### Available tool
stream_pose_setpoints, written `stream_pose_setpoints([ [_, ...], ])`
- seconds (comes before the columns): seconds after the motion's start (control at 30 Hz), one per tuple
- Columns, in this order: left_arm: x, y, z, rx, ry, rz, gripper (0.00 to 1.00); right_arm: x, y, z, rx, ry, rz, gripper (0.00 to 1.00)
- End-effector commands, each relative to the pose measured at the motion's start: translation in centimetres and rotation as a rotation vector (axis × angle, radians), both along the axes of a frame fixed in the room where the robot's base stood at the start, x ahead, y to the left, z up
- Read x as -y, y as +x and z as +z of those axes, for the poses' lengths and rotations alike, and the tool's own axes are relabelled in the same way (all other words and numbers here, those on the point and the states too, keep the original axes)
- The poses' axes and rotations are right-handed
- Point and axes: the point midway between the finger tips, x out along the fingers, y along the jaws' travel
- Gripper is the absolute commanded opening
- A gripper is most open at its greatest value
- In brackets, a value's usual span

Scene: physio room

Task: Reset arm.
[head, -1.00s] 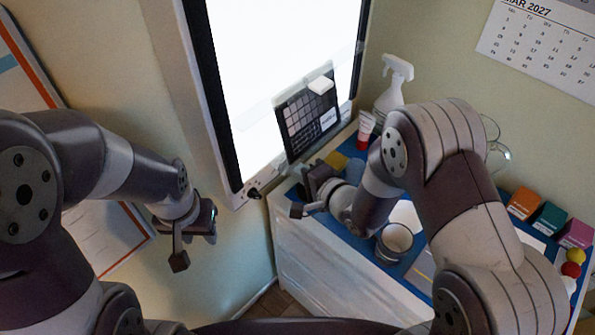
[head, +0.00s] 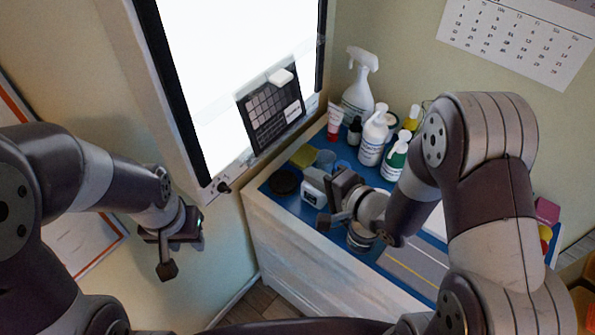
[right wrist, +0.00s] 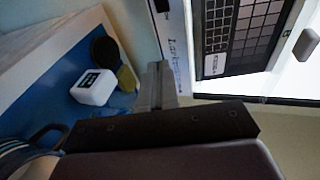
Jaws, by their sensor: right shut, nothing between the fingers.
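My right gripper (head: 335,207) is over the front left part of the blue-topped cabinet (head: 268,215), near a small white device with a dark display (head: 312,190). Its jaws are shut and hold nothing. In the right wrist view the finger (right wrist: 158,85) stands out past the dark gripper body, with the white device (right wrist: 94,87) to its left, apart from it. My left gripper (head: 183,250) hangs at the left in front of the wall, away from the cabinet. Its fingers overlap in the view, so its opening is unclear.
A lit white panel (head: 235,60) with a dark grid chart (head: 270,113) stands behind the cabinet. A spray bottle (head: 358,95), a white pump bottle (head: 373,138) and a green-labelled bottle (head: 396,158) stand at the back. A jar (head: 360,238) is close below my right wrist.

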Motion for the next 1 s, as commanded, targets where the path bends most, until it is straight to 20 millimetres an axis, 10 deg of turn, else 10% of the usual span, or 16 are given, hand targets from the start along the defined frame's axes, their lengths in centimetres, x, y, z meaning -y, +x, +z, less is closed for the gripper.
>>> stream_pose_setpoints([
  [0.7, 0.0, 0.0, 0.0, 0.000, 0.000, 0.000, 0.38, 1.0, -0.4, 0.2, 0.002, -0.030, -0.004, 0.00],
  [1.0, 0.0, 0.0, 0.1, 0.000, 0.000, 0.000, 0.38, 9.8, -1.9, -1.6, -0.170, -0.963, 0.114, 0.00],
])
